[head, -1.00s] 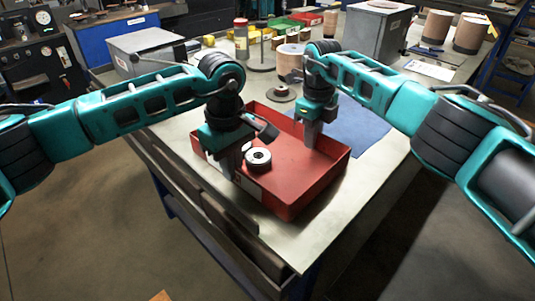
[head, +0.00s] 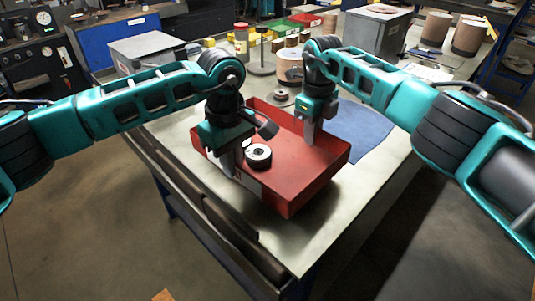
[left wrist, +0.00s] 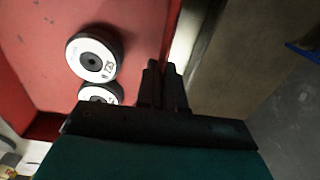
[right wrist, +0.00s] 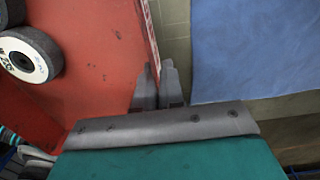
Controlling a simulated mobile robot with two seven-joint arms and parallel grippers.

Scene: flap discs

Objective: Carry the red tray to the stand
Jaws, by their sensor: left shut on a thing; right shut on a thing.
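The red tray (head: 305,175) is over the near part of the metal table, held level between my grippers. Two flap discs lie inside it: one disc (head: 258,152) shows clearly, and both show in the left wrist view, the larger disc (left wrist: 95,55) and a partly hidden disc (left wrist: 98,94). My left gripper (head: 238,165) is shut on the tray's near-left wall, beside the discs. My right gripper (head: 309,135) is shut on the opposite, far-right wall; its fingers show in the right wrist view (right wrist: 158,82). I cannot tell which thing is the stand.
A blue mat (head: 360,132) lies right of the tray. Behind are a round dark base (head: 279,97), a thin post (head: 262,52), brown cylinders (head: 289,65), a grey box (head: 376,32) and green and red bins (head: 280,26). The table's near-right surface is bare.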

